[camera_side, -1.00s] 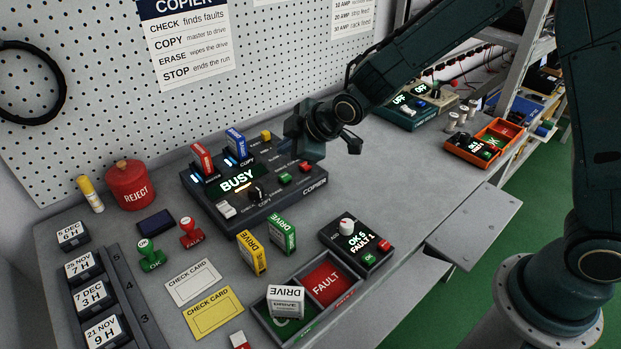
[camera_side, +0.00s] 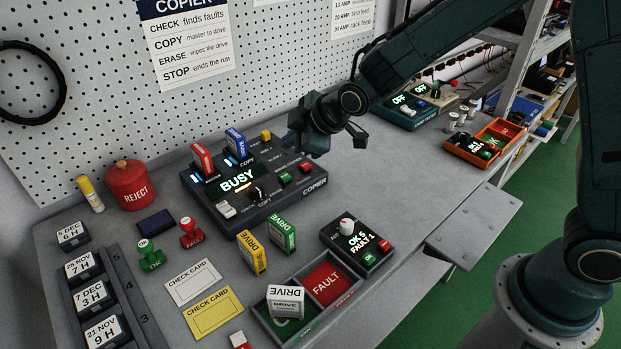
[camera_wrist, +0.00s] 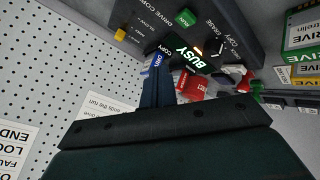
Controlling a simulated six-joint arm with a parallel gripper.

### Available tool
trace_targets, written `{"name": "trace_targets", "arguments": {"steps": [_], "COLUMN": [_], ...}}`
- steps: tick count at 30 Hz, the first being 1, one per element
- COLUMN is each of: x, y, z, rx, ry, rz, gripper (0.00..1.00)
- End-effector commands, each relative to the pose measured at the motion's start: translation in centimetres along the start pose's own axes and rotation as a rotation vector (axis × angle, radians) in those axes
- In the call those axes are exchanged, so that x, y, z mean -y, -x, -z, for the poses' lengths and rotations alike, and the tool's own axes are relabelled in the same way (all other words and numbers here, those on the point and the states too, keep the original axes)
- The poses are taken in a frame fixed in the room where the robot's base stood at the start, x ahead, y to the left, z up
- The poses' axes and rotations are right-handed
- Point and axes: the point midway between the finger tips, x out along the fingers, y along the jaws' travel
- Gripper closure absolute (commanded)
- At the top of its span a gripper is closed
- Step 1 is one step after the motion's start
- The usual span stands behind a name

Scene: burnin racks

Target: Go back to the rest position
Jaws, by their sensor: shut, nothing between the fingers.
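My gripper (camera_side: 293,139) hangs over the back right part of the copier (camera_side: 262,212) in the side view, clear of the table, and holds nothing. In the wrist view its dark blue fingers (camera_wrist: 158,84) are together. The copier's screen reads BUSY. A red drive (camera_side: 202,158) and a blue drive (camera_side: 236,143) stand upright in the copier's slots. My gripper is apart from both.
A yellow drive (camera_side: 251,253) and a green drive (camera_side: 282,235) stand in front of the copier. A white drive (camera_side: 285,301) is in the OK/FAULT tray (camera_side: 327,284). A red REJECT bin (camera_side: 130,186) stands left. The pegboard (camera_side: 300,50) rises behind. The right table is mostly clear.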

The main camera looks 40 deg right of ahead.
Motion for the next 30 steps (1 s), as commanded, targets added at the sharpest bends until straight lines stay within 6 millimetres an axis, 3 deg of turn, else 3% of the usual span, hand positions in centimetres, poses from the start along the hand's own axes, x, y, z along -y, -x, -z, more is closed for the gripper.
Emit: {"name": "trace_targets", "arguments": {"steps": [5,16,30], "x": [-1.2,-2.4,-0.5], "y": [3.2,12.5,23.5], "z": [-0.5,-3.2,-8.2], "rx": [0.021,0.098,0.200], "ry": [-0.075,-0.296,-0.579], "rz": [0.001,0.015,0.019], "gripper": [1.00,1.00,1.00]}}
